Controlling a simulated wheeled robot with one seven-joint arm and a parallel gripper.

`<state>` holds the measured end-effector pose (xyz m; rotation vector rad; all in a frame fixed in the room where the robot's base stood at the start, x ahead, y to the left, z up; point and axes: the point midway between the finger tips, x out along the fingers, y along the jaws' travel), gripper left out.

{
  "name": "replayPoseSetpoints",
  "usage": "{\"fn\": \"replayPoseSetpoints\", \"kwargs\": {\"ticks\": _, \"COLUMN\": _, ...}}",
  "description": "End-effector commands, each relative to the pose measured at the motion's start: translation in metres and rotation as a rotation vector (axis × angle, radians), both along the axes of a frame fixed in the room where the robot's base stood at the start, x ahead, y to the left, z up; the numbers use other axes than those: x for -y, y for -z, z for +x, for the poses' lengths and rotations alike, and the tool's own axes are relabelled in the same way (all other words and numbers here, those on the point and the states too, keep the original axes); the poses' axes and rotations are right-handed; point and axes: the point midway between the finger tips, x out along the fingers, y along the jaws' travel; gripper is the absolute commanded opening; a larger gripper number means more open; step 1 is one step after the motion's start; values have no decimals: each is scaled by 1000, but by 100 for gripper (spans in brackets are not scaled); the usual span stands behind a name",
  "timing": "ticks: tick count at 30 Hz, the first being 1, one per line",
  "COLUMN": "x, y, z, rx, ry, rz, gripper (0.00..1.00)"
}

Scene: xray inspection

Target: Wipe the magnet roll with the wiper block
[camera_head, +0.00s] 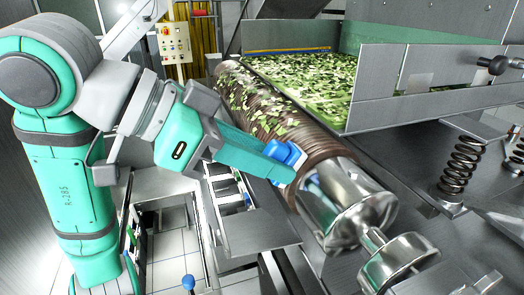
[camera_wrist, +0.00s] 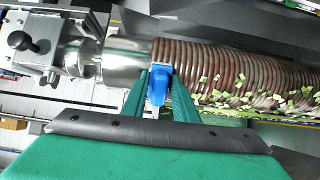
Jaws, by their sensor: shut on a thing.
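The magnet roll (camera_head: 314,158) is a long brown ribbed cylinder with a shiny metal end, running from upper left to lower right in the head view. Green leafy bits lie on its farther part; the ribs near the metal end look mostly bare. My gripper (camera_head: 282,172) is shut on the blue wiper block (camera_head: 287,153), at the roll's side near the metal end. In the wrist view the wiper block (camera_wrist: 158,87) sits between my green fingers, against or very close to the ribbed roll (camera_wrist: 213,66). The block's contact face is hidden.
A vibrating tray (camera_head: 400,108) with green leafy material stands beside and above the roll. A coil spring (camera_head: 461,170) is at the right. A metal shaft end (camera_head: 398,262) sticks out at the roll's near end. A grey metal chute (camera_head: 257,232) lies below the roll.

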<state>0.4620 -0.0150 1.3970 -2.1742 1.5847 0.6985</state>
Motion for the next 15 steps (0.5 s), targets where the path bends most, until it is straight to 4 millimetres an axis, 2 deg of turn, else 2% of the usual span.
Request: {"fn": "replayPoseSetpoints", "kwargs": {"ticks": 15, "x": -3, "y": -3, "z": -4, "rx": 0, "ry": 1, "rz": 1, "gripper": 2}}
